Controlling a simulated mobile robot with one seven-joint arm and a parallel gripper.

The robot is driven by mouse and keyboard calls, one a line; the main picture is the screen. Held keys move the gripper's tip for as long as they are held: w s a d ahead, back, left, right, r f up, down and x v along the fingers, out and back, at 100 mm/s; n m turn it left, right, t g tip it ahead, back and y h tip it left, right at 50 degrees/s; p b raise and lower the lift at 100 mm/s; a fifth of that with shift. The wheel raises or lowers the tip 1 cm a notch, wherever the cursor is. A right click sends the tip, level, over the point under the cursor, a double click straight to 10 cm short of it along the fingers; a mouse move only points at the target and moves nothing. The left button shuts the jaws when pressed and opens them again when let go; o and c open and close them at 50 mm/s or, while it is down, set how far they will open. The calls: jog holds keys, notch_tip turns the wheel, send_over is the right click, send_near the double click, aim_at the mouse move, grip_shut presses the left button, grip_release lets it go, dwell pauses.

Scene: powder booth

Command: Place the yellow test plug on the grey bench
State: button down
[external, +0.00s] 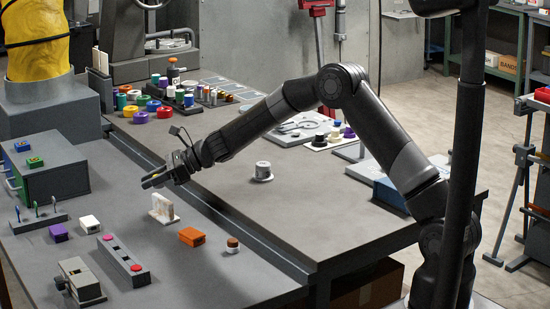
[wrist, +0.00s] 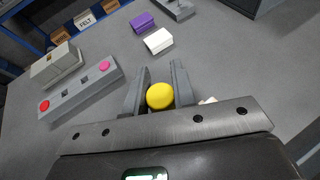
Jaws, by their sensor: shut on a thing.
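The yellow test plug (wrist: 160,96) sits between the two fingers of my gripper (wrist: 160,78) in the wrist view, and its round yellow top shows. The gripper is shut on the plug, and the plug is apart from the bench top. The plug's lower part is hidden in the wrist view.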

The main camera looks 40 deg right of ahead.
aim_at(296, 169)
jog(key=s+d+m+t+h, duration=0.1)
jog(key=s+d, duration=0.1)
jog(key=d, duration=0.5)
jog(key=s+d+f+m+t+h, duration=0.1)
jog(key=s+d+m+t, duration=0.1)
jog(key=d, duration=0.5)
jog(key=s+d+f+m+t+h, duration=0.1)
jog(key=s+d+m, duration=0.1)
jog(key=d, duration=0.5)
jog(key=shift+s+d+f+t, duration=0.2)
jog(key=shift+f+t, duration=0.05)
jog(key=shift+t, duration=0.15)
jog(key=s+d+m+t+h, duration=0.1)
jog(key=s+d, duration=0.1)
jog(key=d, duration=0.3)
jog(key=s+d+m+h, duration=0.2)
jog(key=s+d, duration=0.1)
jog(key=d, duration=0.2)
jog(key=s+d+m+t+h, duration=0.1)
jog(key=s+d+h, duration=0.1)
jog(key=d, duration=0.3)
jog(key=shift+s+f+m+t, duration=0.2)
jog(key=shift+s+m+t, duration=0.1)
jog(key=shift+s+m, duration=0.15)
